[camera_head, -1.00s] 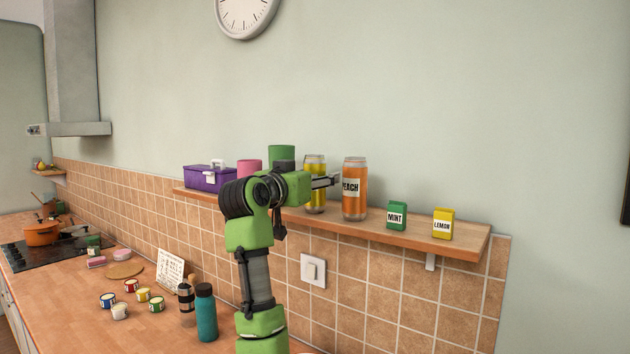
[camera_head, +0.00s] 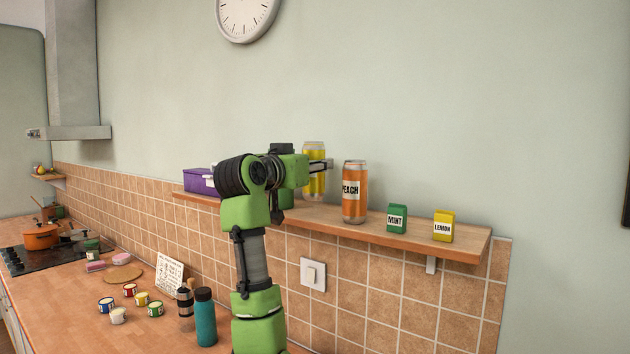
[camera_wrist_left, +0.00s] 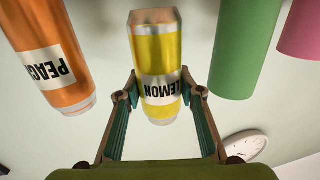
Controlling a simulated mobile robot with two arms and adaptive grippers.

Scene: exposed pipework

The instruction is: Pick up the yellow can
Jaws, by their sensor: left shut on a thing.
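The yellow can (camera_head: 314,186), labelled LEMON, is held above the wooden shelf, left of the orange can, in the head view. My left gripper (camera_head: 322,165) is shut on it. In the left wrist view the yellow can (camera_wrist_left: 156,50) appears upside down, with the fingers of my left gripper (camera_wrist_left: 160,92) pressed on both sides near its label. My arm hides part of the shelf to the left of the can. My right gripper is not in view.
The shelf (camera_head: 460,248) also holds an orange PEACH can (camera_head: 354,205), a green MINT box (camera_head: 397,218), a yellow LEMON box (camera_head: 444,226) and a purple box (camera_head: 196,180). Green (camera_wrist_left: 243,50) and pink (camera_wrist_left: 302,30) cylinders stand beside the can. A teal bottle (camera_head: 205,320) is on the counter.

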